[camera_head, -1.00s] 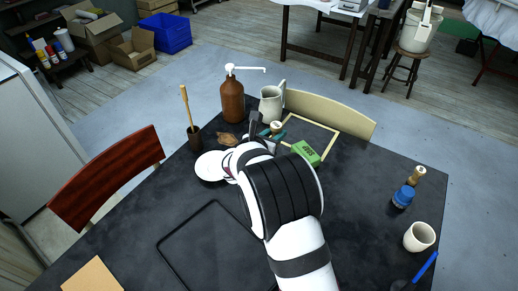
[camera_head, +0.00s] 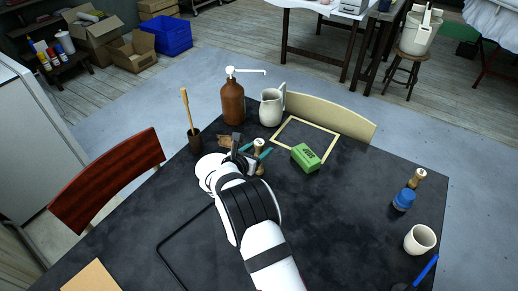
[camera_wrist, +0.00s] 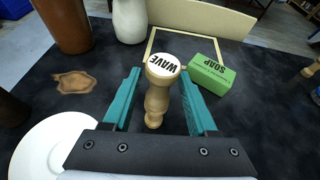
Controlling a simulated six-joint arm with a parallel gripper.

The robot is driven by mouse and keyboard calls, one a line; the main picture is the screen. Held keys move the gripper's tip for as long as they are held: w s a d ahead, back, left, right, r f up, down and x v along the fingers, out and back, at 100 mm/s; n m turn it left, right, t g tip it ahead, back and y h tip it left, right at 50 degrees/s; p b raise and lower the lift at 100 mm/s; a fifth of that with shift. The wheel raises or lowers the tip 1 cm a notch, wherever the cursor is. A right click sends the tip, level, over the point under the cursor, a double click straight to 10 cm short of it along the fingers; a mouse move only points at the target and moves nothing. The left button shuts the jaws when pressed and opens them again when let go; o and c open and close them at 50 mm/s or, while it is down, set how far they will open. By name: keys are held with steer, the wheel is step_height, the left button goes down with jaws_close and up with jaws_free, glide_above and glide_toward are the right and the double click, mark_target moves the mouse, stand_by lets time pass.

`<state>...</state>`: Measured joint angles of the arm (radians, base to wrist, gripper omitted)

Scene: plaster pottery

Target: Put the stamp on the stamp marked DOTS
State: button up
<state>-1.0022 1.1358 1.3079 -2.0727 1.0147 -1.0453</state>
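A wooden stamp with a round white top marked WAVE (camera_wrist: 160,88) is between the two teal fingers of my gripper (camera_wrist: 159,76) in the wrist view. Gaps show on both sides of it, so the gripper is open around it. In the head view the same stamp (camera_head: 260,145) shows by my gripper (camera_head: 253,151), near the middle of the table; whether it touches the table is unclear. Another wooden stamp (camera_head: 416,177) stands at the table's right side, its marking too small to read. No DOTS marking is legible.
Green soap (camera_head: 306,157) and a wooden frame (camera_head: 330,131) lie to the stamp's right. A white plate (camera_wrist: 52,146) lies close on the left. A brown pump bottle (camera_head: 232,103) and pale jug (camera_head: 271,107) stand behind. A blue-topped object (camera_head: 403,198) and cup (camera_head: 420,239) are at right.

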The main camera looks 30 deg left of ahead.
steer(key=shift+s+r, duration=0.25)
steer(key=shift+s, duration=0.1)
steer(key=a+v, duration=0.1)
steer(key=v, duration=1)
steer(key=w+d+r+m+g+h, duration=0.25)
steer(key=d+m, duration=0.25)
steer(key=d, duration=0.4)
steer(key=w+d+r+m+g+h, duration=0.15)
steer(key=d+r+m+h, duration=0.3)
steer(key=d, duration=0.55)
steer(key=s+d+r+m+g, duration=0.1)
steer(key=s+d+m+g, duration=0.25)
steer(key=d+m, duration=0.55)
steer(key=s+d+r+m+g, duration=0.25)
steer(key=s+d+m, duration=0.3)
steer(key=d, duration=0.55)
steer(key=s+f+m+g+y, duration=0.1)
steer(key=s+m+g+y, duration=0.2)
steer(key=s+m, duration=1.5)
steer(key=y, duration=0.4)
steer(key=shift+s+m+g+y, duration=0.15)
steer(key=shift+m+g+y, duration=0.25)
